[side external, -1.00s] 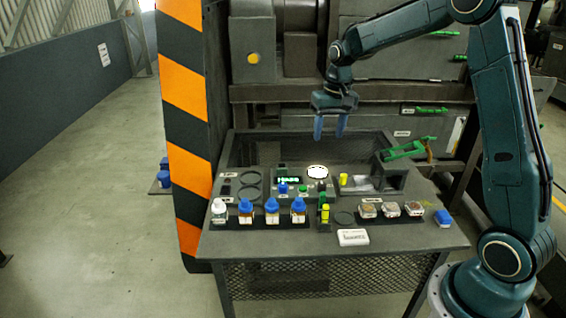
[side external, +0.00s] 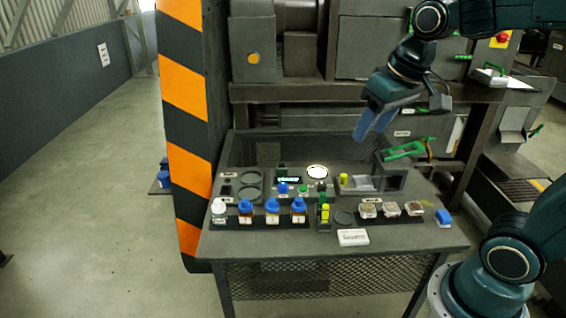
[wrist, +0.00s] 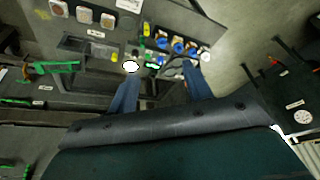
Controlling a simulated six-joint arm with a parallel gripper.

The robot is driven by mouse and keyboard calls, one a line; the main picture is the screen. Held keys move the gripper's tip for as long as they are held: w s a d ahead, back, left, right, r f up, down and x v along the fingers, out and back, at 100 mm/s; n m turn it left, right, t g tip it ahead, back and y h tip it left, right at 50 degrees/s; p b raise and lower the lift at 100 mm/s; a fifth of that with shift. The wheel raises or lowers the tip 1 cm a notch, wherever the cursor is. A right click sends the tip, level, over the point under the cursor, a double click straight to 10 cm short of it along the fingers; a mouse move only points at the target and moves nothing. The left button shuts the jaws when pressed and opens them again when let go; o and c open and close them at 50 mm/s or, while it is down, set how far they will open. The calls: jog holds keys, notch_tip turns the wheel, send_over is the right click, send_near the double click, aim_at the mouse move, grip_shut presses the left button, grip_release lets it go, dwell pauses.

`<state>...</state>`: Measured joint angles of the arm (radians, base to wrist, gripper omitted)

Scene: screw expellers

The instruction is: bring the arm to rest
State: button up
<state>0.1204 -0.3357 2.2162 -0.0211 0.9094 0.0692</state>
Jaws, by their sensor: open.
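My gripper (side external: 372,122) hangs in the air above the back right part of the work table (side external: 330,240), tilted with its blue fingers pointing down and left. In the wrist view my gripper (wrist: 160,95) shows two blue fingers spread wide apart with nothing between them. The table top and its items lie well beyond the fingertips. The gripper touches nothing that I can see.
Several blue-capped bottles (side external: 272,207) stand along the table's front left. Small sample jars (side external: 390,209) stand at the front right, beside a blue item (side external: 444,218). A green-handled press (side external: 405,150) stands below the gripper. A striped post (side external: 186,130) rises at the left.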

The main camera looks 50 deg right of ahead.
jog(key=s+a+f+n+t, duration=0.1)
jog(key=s+a+n, duration=0.1)
jog(key=s, duration=0.8)
jog(key=shift+s+a+f+t, duration=0.15)
jog(key=shift+a+f+t, duration=0.15)
jog(key=shift+a, duration=0.2)
